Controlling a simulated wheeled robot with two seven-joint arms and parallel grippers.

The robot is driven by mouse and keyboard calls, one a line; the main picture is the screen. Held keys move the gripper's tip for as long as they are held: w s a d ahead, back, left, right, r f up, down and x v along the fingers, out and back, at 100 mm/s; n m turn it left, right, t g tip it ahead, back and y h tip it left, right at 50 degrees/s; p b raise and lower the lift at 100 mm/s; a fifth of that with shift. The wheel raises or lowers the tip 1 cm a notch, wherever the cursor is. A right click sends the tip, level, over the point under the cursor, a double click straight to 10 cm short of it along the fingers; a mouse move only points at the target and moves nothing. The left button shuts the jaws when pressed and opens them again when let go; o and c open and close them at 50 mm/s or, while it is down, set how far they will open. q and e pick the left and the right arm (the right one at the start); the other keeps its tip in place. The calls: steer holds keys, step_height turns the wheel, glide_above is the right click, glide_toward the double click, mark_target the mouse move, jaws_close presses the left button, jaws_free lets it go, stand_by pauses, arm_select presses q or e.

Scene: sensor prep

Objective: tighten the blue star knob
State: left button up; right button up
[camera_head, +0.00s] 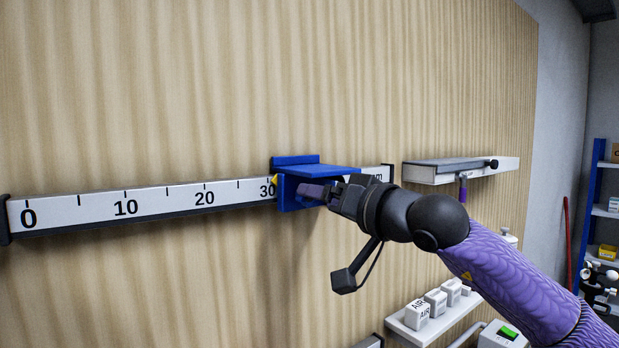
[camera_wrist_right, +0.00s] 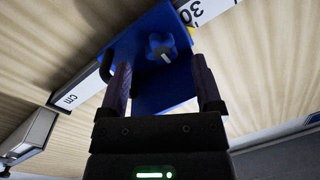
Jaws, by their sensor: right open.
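A blue carriage (camera_head: 296,163) sits on a white ruler rail (camera_head: 150,205) on the wooden wall, with its yellow pointer (camera_head: 275,180) close to the 30 mark. The blue star knob (camera_wrist_right: 161,47) shows on the carriage's face in the right wrist view; in the head view it is hidden behind my gripper. My right gripper (camera_head: 308,192) is at the carriage. In the right wrist view its fingers (camera_wrist_right: 163,80) are open and spread wide, one on each side of the knob, with a gap to it. How near the fingertips are in depth is unclear. My left gripper is not in view.
A white wall unit (camera_head: 450,173) with a dark top is right of the rail. Below my right arm are a shelf (camera_head: 410,332) with several white blocks and a white device (camera_head: 500,338) with a green display.

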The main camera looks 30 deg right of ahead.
steer(key=w, duration=0.1)
steer(key=w+p, duration=0.1)
steer(key=shift+w+a, duration=0.3)
steer(key=shift+w, duration=0.1)
jaws_close()
